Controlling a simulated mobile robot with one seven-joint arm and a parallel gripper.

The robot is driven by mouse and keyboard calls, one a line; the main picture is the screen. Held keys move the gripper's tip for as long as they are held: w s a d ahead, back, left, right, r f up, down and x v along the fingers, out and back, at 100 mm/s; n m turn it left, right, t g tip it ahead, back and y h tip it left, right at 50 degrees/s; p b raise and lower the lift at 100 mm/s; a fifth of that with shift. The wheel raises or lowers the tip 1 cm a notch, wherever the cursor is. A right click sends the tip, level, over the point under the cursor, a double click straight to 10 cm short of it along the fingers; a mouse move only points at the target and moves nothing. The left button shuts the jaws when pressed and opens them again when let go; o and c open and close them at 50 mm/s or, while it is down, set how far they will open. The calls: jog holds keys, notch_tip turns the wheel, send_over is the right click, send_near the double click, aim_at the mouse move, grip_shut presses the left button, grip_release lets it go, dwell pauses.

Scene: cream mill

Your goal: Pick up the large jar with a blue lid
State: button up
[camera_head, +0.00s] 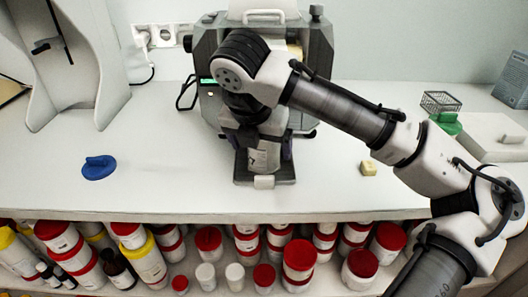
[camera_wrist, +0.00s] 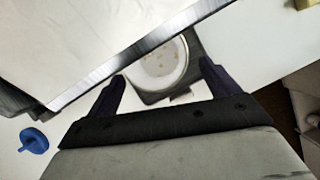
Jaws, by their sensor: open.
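A white round jar (camera_wrist: 160,68) shows in the wrist view, lying between my finger tips, with a pale round face and small brownish specks. In the head view a whitish jar (camera_head: 264,157) stands on the dark base plate of the mill, directly below my wrist. I see no blue lid on it. My gripper (camera_wrist: 163,72) is open, pointing down, one finger on each side of the jar. I cannot tell whether the fingers touch it.
The grey mill (camera_head: 318,50) stands close behind my arm. A small yellowish block (camera_head: 369,168) lies right of it, and a wire basket (camera_head: 440,102) farther right. Several red-lidded jars (camera_head: 299,255) fill the shelf below. The counter (camera_head: 180,180) at left is mostly clear.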

aim_at(262, 152)
jog(key=x, duration=0.3)
jog(key=shift+w+f, duration=0.1)
jog(key=shift+c, duration=0.2)
jog(key=c, duration=1)
